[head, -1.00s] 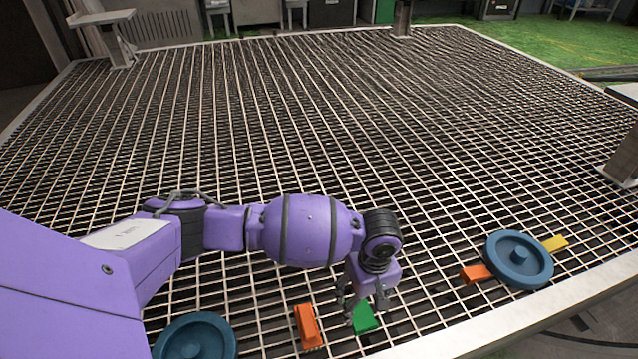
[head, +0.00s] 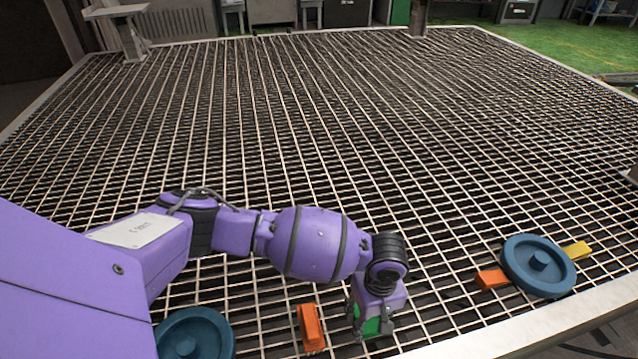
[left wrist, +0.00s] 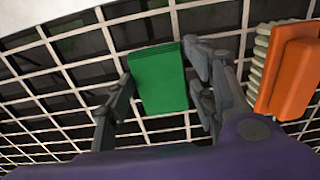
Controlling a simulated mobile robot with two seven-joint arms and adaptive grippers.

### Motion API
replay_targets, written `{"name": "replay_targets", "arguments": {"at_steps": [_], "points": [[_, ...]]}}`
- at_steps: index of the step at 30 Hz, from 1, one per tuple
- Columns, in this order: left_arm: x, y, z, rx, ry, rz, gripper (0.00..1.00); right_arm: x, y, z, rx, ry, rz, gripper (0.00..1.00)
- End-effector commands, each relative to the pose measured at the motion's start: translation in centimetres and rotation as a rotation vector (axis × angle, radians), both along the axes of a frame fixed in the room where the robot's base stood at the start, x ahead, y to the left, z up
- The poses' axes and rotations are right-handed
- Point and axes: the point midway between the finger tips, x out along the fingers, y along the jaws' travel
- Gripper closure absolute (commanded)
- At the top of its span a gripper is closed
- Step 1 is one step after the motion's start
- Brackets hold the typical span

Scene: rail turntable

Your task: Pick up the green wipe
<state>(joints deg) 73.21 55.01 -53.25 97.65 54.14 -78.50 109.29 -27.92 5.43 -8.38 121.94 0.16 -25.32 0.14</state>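The green wipe (head: 371,326) lies on the metal grating near its front edge, partly hidden by my left gripper in the head view. In the left wrist view the green wipe (left wrist: 160,78) is a flat green block between the two fingers. My left gripper (head: 372,330) is over it, pointing down. In the left wrist view the left gripper (left wrist: 160,92) is open, with one finger on each side of the wipe. The right finger is close to its edge; I cannot tell whether it touches. My right gripper is not in view.
An orange brush-like block (head: 311,327) lies just left of the wipe and shows beside the right finger in the wrist view (left wrist: 293,72). A blue wheel (head: 194,334) is at the lower left. Another blue wheel (head: 538,265) sits between an orange block (head: 492,279) and a yellow block (head: 577,251).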

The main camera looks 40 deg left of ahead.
Motion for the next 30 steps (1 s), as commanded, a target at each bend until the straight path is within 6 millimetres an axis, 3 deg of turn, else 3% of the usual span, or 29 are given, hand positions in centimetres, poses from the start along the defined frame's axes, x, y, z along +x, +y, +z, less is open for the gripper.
{"name": "replay_targets", "arguments": {"at_steps": [4,17,22,30], "points": [[0.2,-0.1,0.2,0.0,-0.004,-0.001,0.7,0.0,-0.1,0.0,-0.002,0.0,-0.001,1.0],[0.2,-0.1,1.3,-0.001,-0.004,0.0,0.7,0.1,-0.2,0.6,-0.003,-0.004,-0.002,1.0],[0.2,-0.1,3.8,-0.002,-0.006,0.0,0.7,0.4,-0.2,2.0,-0.004,-0.016,-0.002,1.0],[-3.7,-2.8,9.5,-0.006,-0.006,-0.003,0.7,1.5,-0.2,6.4,-0.004,-0.054,-0.002,1.0]]}}
